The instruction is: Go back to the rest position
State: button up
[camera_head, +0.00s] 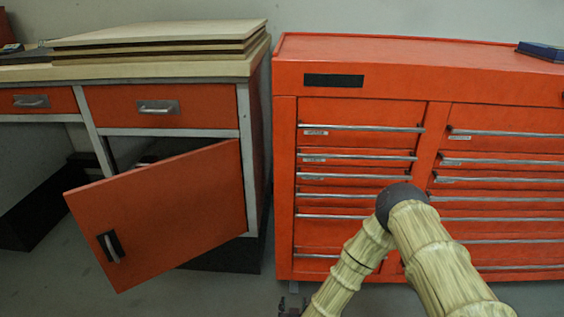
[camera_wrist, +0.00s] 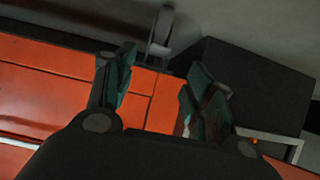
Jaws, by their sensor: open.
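My gripper (camera_wrist: 160,90) shows in the wrist view with its two dark fingers spread apart and nothing between them. Behind the fingers the wrist view shows an orange panel surface (camera_wrist: 60,85) and dark shapes. In the head view my arm reaches up from the bottom right, bends at a dark joint and comes back down. A small dark part at the bottom edge may be the gripper's end, but it is too small to tell. No gate valve can be made out in either view.
A red tool cabinet (camera_head: 388,80) with several drawers stands behind my arm. At left is a workbench (camera_head: 200,70) with stacked boards (camera_head: 150,45) on top. Its orange door (camera_head: 170,215) hangs open towards me. Grey floor (camera_head: 200,290) is clear in front.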

jog(key=s+d+r+g, duration=0.1)
jog(key=s+d+g, duration=0.4)
jog(key=s, duration=0.7)
jog(key=s+d+r+g, duration=0.25)
jog(key=s+d, duration=0.45)
jog(key=s, duration=0.5)
jog(key=s+d+g, duration=0.5)
jog(key=s, duration=0.7)
notch_tip(320, 180, up, 34)
jog(key=p, duration=3.4)
jog(key=shift+n+y, duration=0.3)
jog(key=shift+y, duration=0.1)
jog(key=shift+d, duration=0.1)
jog(key=shift+c, duration=0.4)
